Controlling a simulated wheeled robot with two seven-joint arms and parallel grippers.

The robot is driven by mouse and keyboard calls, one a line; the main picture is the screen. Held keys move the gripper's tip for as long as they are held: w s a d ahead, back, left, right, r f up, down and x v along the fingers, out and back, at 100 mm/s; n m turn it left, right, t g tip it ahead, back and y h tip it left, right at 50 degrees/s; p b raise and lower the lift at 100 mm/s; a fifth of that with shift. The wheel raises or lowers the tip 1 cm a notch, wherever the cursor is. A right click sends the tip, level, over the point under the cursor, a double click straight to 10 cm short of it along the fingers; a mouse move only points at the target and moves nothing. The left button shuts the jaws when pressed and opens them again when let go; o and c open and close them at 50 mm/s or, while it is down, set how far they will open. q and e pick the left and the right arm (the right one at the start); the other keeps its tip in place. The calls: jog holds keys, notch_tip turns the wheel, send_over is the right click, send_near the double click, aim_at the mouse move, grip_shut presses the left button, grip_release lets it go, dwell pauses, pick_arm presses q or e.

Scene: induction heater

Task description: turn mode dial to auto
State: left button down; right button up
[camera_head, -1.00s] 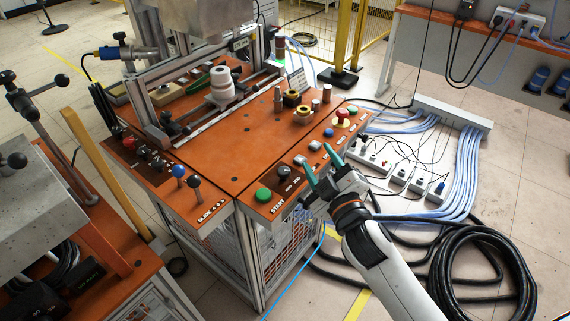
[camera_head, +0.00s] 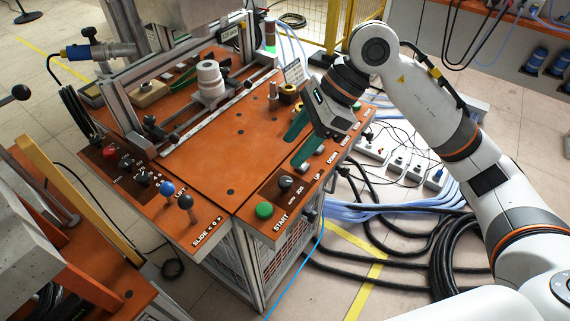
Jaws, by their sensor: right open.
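The mode dial (camera_head: 285,184) is a round black knob on the front control strip of the orange-topped machine, just right of the green start button (camera_head: 264,210). Small white lettering sits beside the dial, and its exact setting is too small to tell. My right gripper (camera_head: 293,155) has green fingers spread apart and empty. It is above the panel, a little behind the dial in the picture and apart from it, with its fingers pointing down and left. The right gripper hides part of the button row. My left gripper is not in view.
A white stacked cylinder (camera_head: 210,80) and metal rails stand on the orange table top (camera_head: 210,150). Brass fittings are close behind my gripper. Cables and power strips lie on the floor at right.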

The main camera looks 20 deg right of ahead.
aim_at(286, 180)
jog(key=f, duration=0.3)
jog(key=w+f+h, duration=0.1)
jog(key=f, duration=0.3)
jog(key=a+f+h+p, duration=0.1)
jog(key=f, duration=0.2)
jog(key=shift+w+f, duration=0.25)
jog(key=shift+f, duration=0.15)
jog(key=shift+c, duration=0.5)
jog(key=c, duration=0.9)
